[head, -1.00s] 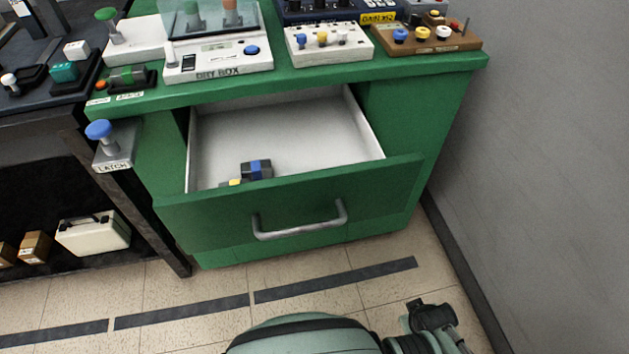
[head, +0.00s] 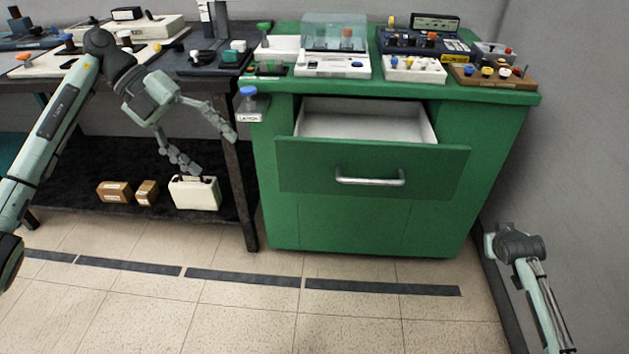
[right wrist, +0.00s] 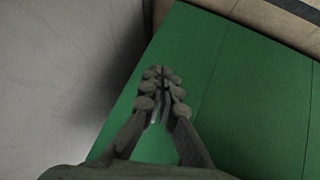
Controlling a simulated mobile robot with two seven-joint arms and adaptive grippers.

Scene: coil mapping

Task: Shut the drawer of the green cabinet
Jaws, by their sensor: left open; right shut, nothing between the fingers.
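The green cabinet (head: 340,225) stands right of centre in the head view. Its drawer (head: 315,168) is pulled out, with white inner walls showing above the front panel. A grey bar handle (head: 370,182) is on that panel. My left gripper (head: 214,154) is open and empty, in front of the dark table, left of the cabinet and apart from the drawer. My right gripper (right wrist: 164,85) is shut and empty in the right wrist view, in front of a green cabinet surface (right wrist: 235,75); contact cannot be told. Its fingers are not visible in the head view.
A dark table (head: 235,170) stands left of the cabinet, with a white case (head: 194,193) on its lower shelf. A blue-knobbed latch (head: 249,103) sits at the cabinet's left edge. A grey wall (head: 570,150) is close on the right. The floor in front is clear.

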